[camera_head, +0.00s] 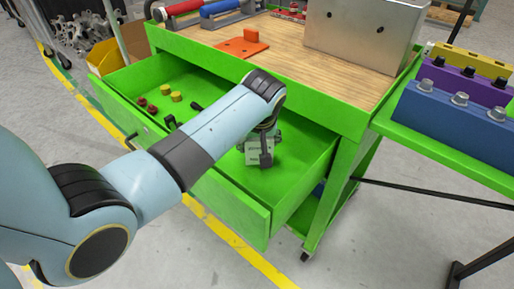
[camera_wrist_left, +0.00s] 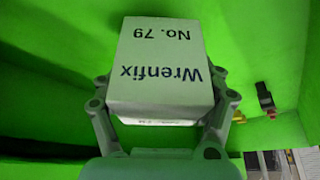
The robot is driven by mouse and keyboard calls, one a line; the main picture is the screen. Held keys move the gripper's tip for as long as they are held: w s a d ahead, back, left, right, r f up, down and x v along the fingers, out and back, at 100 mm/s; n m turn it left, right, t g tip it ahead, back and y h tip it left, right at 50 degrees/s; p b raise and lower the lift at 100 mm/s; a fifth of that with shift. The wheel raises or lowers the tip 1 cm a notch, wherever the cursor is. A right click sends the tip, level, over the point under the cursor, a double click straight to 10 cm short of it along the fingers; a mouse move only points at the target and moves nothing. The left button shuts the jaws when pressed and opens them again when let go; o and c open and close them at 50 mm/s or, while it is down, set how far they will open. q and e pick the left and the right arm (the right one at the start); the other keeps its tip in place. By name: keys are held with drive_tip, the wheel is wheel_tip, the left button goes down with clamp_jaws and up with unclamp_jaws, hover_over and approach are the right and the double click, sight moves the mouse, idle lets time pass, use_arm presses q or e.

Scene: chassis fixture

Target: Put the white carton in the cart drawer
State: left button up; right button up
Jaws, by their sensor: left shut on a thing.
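The white carton (camera_wrist_left: 160,62) is between the fingers of my left gripper (camera_wrist_left: 160,110) in the left wrist view. It bears the words "Wrenfix No. 79", upside down in that view. In the head view the left gripper (camera_head: 262,150) is inside the outline of the open green cart drawer (camera_head: 300,185), at its right part. The carton (camera_head: 254,154) shows there as a small pale box, partly covered by the gripper. I cannot tell whether the carton touches the drawer floor. My right gripper is not in view.
Red and yellow knobs (camera_head: 176,96) and small black parts lie in the drawer's left part. The wooden cart top (camera_head: 290,50) holds a metal box (camera_head: 362,30) and an orange plate (camera_head: 242,44). A green side shelf with blue (camera_head: 455,118) and purple blocks stands at the right.

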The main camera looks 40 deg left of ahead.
use_arm(q)
wheel_tip(320, 180, down, 2)
drive_tip(key=shift+f+b, duration=0.25)
drive_tip(key=shift+b, duration=0.1)
drive_tip(key=shift+r, duration=0.1)
drive_tip(key=o, duration=1.6)
drive_tip(key=p+v, duration=0.4)
drive_tip(key=v, duration=0.8)
